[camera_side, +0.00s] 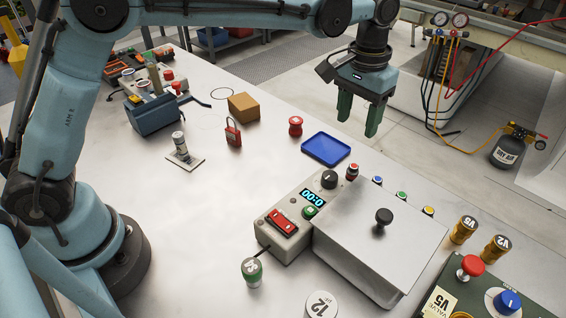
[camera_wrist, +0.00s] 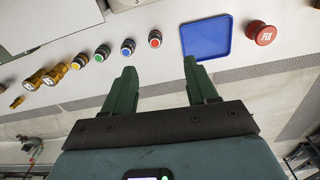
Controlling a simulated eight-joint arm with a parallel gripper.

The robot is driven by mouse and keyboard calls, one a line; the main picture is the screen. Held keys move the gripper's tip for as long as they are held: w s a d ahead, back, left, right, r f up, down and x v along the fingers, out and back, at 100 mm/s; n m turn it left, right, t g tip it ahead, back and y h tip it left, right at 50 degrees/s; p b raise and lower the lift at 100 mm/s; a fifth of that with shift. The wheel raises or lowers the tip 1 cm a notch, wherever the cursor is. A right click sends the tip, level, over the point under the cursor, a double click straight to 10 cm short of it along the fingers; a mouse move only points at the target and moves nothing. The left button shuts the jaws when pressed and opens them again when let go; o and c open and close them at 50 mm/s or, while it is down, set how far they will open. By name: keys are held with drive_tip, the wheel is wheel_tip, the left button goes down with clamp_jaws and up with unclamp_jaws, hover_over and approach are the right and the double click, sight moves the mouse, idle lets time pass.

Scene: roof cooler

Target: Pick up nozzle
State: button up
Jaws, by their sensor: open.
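No part is clearly marked as the nozzle, and I cannot tell for certain which one it is. A small grey and white cylinder (camera_side: 180,145) stands upright on a flat plate (camera_side: 186,163) at the left of the table in the side view. Two brass fittings labelled V5 (camera_side: 464,230) and V2 (camera_side: 495,249) stand at the right; brass fittings also show at the left of the wrist view (camera_wrist: 56,74). My gripper (camera_side: 357,124) is open and empty, raised near the table's far edge; its green fingers show in the wrist view (camera_wrist: 158,68), apart from everything.
A blue tray (camera_side: 326,149) and a red knob (camera_side: 295,126) lie near the far edge. A control box (camera_side: 290,222) with a lidded metal box (camera_side: 380,240) fills the front middle.

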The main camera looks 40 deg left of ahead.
sight(354, 166)
drive_tip(key=f, duration=0.8)
drive_tip(key=d+f, duration=0.1)
drive_tip(key=f, duration=0.4)
drive_tip(key=shift+w, duration=0.3)
drive_tip(key=shift+r, duration=0.1)
clamp_jaws()
drive_tip(key=shift+r, duration=0.15)
